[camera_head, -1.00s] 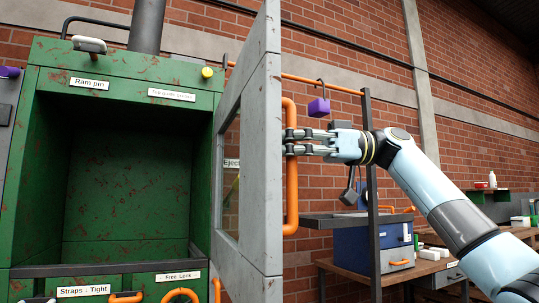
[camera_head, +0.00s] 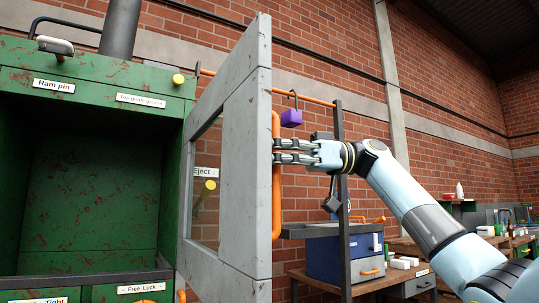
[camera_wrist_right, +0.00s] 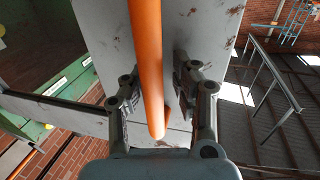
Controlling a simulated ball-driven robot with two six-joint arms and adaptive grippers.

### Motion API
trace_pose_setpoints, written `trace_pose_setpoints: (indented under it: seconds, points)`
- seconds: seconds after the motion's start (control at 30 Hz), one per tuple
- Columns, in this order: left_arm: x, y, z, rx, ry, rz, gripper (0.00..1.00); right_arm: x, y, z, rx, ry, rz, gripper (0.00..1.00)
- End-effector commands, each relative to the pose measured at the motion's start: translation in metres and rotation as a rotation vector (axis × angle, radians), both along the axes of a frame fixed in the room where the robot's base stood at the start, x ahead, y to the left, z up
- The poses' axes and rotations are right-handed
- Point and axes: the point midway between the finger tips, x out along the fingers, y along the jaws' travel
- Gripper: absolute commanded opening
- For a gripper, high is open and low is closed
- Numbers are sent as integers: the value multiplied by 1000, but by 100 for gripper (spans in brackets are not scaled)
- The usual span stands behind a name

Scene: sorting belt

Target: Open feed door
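The grey feed door (camera_head: 245,170) stands swung out from the right side of the green machine (camera_head: 90,180). It has a window and a vertical orange bar handle (camera_head: 277,205) at its outer edge. My right gripper (camera_head: 284,151) is at the upper half of this handle, its fingers pointing left toward the door. In the right wrist view, the orange handle (camera_wrist_right: 147,60) runs between the two fingers (camera_wrist_right: 152,97), with a small gap seen on each side. The fingers look open around it. My left gripper is not in view.
A grey shelf (camera_head: 325,230) and a blue box (camera_head: 340,258) on a bench stand behind the handle. The green machine's cavity is open and looks empty.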

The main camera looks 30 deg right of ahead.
Motion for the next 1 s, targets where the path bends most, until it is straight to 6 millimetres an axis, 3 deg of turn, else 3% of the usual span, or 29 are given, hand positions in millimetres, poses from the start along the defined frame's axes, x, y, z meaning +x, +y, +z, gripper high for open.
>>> trace_pose_setpoints:
  seconds: [0.1,0.43,0.8,1.0]
  points:
    - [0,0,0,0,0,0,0,0,0,1,1,0,-1,42]
    - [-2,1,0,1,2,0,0,0,-7,1,1,0,-4,42]
    - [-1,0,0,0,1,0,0,-17,-81,0,1,3,-7,42]
    - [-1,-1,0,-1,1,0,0,-24,-110,1,2,1,-4,42]
